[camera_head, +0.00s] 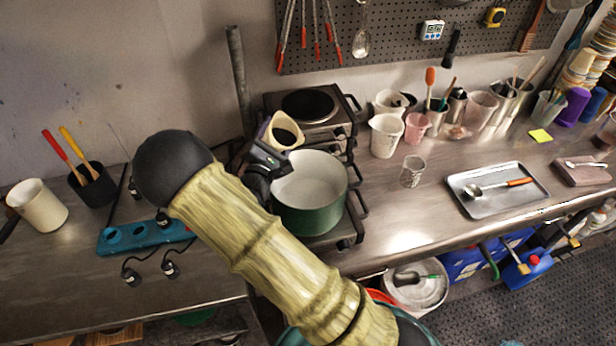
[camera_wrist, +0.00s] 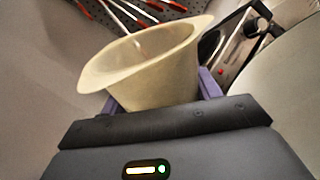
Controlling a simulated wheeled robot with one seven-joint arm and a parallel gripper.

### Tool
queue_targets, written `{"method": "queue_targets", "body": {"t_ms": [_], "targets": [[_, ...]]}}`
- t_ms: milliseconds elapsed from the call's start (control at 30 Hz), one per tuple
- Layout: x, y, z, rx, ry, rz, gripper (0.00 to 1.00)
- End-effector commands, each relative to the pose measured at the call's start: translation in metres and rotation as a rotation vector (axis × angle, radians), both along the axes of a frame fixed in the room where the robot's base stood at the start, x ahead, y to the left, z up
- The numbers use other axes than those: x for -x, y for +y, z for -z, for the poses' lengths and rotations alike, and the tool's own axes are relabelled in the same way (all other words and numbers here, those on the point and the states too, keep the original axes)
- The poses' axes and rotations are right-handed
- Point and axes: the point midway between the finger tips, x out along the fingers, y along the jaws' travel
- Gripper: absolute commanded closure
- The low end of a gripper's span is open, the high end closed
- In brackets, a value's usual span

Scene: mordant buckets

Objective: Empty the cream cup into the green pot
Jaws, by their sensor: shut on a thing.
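My gripper (camera_head: 266,160) is shut on the cream cup (camera_head: 297,130) and holds it up beside and above the back left rim of the green pot (camera_head: 310,215). The cup looks tilted, and its inside looks dark in the head view. In the wrist view the cream cup (camera_wrist: 150,75) sits between the purple fingers of my gripper (camera_wrist: 160,95), with its wide lip toward the upper left. I cannot tell what is in it. The pot stands open on the front of the stove, its pale inside visible. No stream shows between cup and pot.
The stove's back burner (camera_head: 308,104) is bare. A grey pipe (camera_head: 238,80) rises left of it. White beakers (camera_head: 386,135) and a glass (camera_head: 412,170) stand to the right, with a metal tray (camera_head: 497,190) beyond. A blue rack (camera_head: 145,235) lies at left.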

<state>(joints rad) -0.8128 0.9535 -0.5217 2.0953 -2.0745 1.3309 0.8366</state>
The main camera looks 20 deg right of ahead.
Motion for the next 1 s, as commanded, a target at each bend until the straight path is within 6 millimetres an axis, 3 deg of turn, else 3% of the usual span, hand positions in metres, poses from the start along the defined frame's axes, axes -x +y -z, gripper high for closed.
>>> {"method": "queue_targets", "body": {"t_ms": [1000], "targets": [[0.0016, -0.0008, -0.0088, -0.087, -0.088, -0.001, 0.68]]}}
